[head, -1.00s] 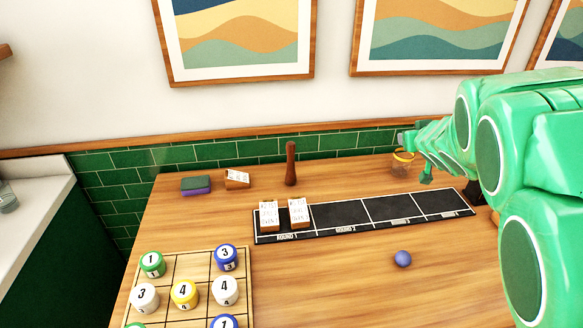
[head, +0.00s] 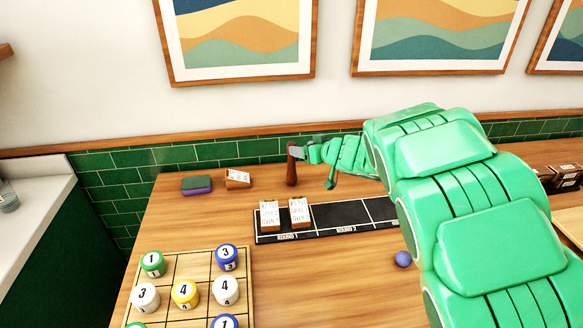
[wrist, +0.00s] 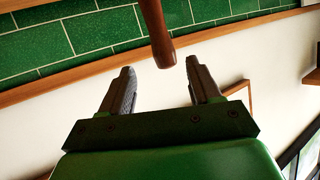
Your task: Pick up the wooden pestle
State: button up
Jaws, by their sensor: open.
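The wooden pestle (head: 291,170) is dark brown and stands upright at the back of the wooden table. My gripper (head: 296,152) is at its upper part, coming from the right, and overlaps it in the head view. In the wrist view the pestle's rounded end (wrist: 164,50) shows just beyond the fingertips, in line with the gap between them. My gripper (wrist: 158,75) is open in the wrist view, with nothing between its fingers. I cannot tell whether a finger touches the pestle.
A blue ball (head: 403,259) and a grid board with numbered pieces (head: 205,262) are nearer.

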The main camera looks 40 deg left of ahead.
aim_at(292, 157)
jog(key=shift+s+x, duration=0.15)
jog(key=shift+x, duration=1.4)
jog(key=shift+s+x, duration=0.15)
jog(key=shift+x, duration=1.4)
jog(key=shift+f, duration=0.1)
